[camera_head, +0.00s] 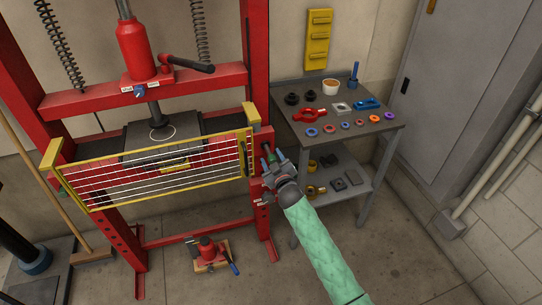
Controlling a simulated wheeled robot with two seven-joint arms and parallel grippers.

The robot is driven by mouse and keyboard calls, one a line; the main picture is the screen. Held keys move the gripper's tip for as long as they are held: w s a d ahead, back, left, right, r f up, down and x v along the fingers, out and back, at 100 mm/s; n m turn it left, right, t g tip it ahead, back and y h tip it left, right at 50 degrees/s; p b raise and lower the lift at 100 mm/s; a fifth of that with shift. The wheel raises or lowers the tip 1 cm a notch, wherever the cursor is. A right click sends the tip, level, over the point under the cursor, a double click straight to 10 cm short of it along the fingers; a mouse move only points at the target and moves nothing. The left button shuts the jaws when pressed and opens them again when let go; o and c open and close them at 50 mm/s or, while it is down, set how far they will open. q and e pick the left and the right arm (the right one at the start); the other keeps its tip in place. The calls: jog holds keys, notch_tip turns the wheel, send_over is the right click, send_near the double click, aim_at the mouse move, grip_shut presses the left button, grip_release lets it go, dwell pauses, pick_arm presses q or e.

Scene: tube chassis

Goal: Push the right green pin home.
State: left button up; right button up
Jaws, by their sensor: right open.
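The right green pin (270,158) shows as a small green piece at the right upright of the red press frame (257,120). My right gripper (271,165) is right at it, its fingers open on either side of the pin; whether they touch it is too small to tell. The gripper partly hides the pin and its hole. Another green pin (62,190) shows at the left upright, beside the yellow guard. My left gripper is not in view.
A yellow-framed guard (170,190) spans the press front, its right end close to my gripper. A grey tool table (300,135) with several rings and parts stands at the right. A red jack (208,248) sits on the floor.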

aim_at(268, 149)
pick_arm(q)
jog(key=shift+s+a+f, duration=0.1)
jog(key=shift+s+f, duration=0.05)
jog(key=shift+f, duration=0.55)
pick_arm(e)
jog(key=shift+w+a, duration=0.2)
jog(key=shift+w, duration=0.35)
grip_shut()
jog(key=shift+w, duration=0.15)
jog(key=b+x, duration=0.1)
jog(key=x, duration=0.2)
jog(key=shift+w, duration=0.15)
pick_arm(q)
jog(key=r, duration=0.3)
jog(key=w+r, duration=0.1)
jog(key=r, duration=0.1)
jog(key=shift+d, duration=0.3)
pick_arm(e)
grip_release()
